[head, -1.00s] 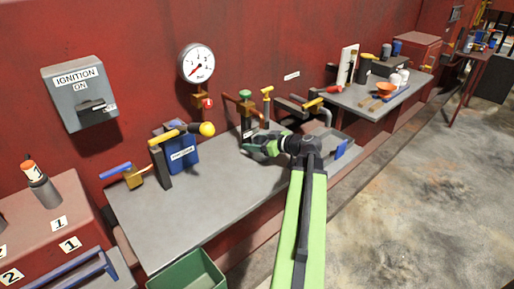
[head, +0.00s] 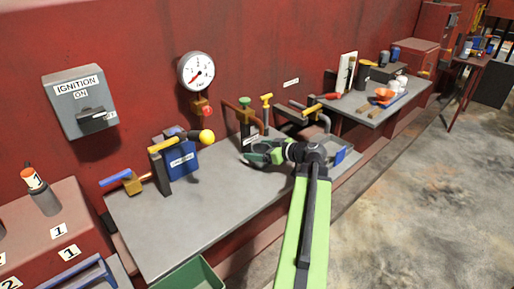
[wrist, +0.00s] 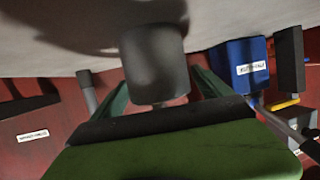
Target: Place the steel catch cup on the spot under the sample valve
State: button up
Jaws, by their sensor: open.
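The steel catch cup (wrist: 155,62) is a dark grey cylinder in the middle of the upside-down wrist view, between the green fingers of my gripper (wrist: 162,90). The fingers are open, one on each side of it. A narrow grey part shows at its lower picture edge; I cannot tell whether it belongs to the cup or the valve. In the head view my gripper (head: 256,154) is low over the bench, just in front of the sample valve (head: 245,118) with its green knob. The cup and the spot are not clearly visible there.
The grey bench (head: 190,215) is mostly clear at its front left. A blue box (head: 180,158) and a yellow-handled lever (head: 165,145) stand left of the valve. Pipes and a yellow tap (head: 266,98) stand close on the right. A green bin (head: 190,275) is below.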

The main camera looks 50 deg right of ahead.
jog(key=p+v, duration=0.2)
jog(key=v, duration=0.7)
jog(key=shift+s+r+p, duration=0.15)
jog(key=shift+r+p, duration=0.05)
jog(key=shift+p, duration=0.2)
jog(key=shift+s, duration=0.35)
